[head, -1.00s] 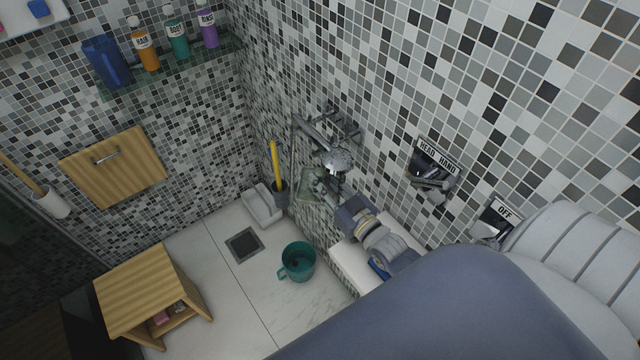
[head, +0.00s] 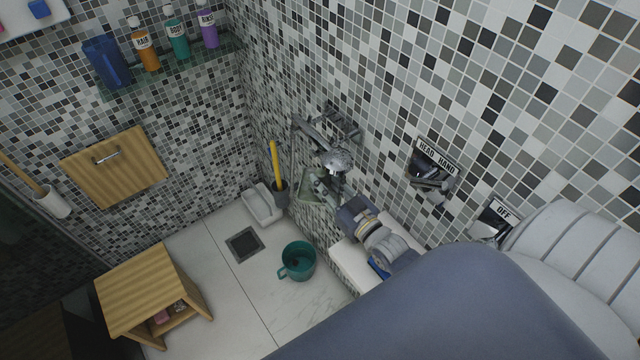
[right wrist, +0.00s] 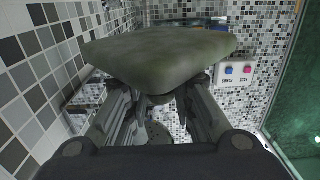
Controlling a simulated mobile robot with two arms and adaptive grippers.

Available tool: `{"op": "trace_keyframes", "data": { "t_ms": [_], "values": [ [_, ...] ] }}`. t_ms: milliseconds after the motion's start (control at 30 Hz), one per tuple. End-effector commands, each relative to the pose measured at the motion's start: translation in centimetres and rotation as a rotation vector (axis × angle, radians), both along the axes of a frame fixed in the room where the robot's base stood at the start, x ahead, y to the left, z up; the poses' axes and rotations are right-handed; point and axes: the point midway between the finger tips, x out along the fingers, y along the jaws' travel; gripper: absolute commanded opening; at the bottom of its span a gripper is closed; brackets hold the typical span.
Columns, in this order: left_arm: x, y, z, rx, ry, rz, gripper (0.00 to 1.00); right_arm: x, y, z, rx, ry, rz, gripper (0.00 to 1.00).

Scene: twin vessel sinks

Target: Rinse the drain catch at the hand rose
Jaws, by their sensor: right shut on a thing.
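My right gripper (head: 322,184) is shut on a flat grey-green piece, which looks like the drain catch (head: 309,191). In the right wrist view the catch (right wrist: 160,55) spans across both fingers, broad side up. The chrome hand rose (head: 336,160) hangs on its wall holder, just above the gripper and catch in the head view. I cannot tell whether they touch, and no water clearly shows. The diverter lever (head: 430,182) is under a HEAD/HAND label, and another control (head: 494,222) is under an OFF label. My left gripper is not in view.
A teal mug (head: 298,262) stands on the floor near the square drain (head: 245,244). A white tray (head: 262,205) and a yellow-handled brush (head: 275,165) are in the corner. A wooden stool (head: 150,290) stands left. A glass shelf (head: 180,66) holds bottles.

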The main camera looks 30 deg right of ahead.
Motion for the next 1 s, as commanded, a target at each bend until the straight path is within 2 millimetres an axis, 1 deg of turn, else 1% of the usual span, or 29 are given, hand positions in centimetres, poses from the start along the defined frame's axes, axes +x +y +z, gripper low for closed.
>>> {"op": "trace_keyframes", "data": {
  "t_ms": [300,700,1000],
  "values": [
    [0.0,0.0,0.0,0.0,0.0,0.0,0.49,0.2,0.1,0.0,-0.001,0.0,0.0,0.0],
    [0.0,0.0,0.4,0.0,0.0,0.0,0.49,-0.8,-0.4,0.1,-0.002,-0.001,0.001,0.0],
    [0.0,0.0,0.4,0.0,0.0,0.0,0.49,-0.7,-0.4,0.0,-0.001,-0.002,0.001,0.0]
  ]
}}
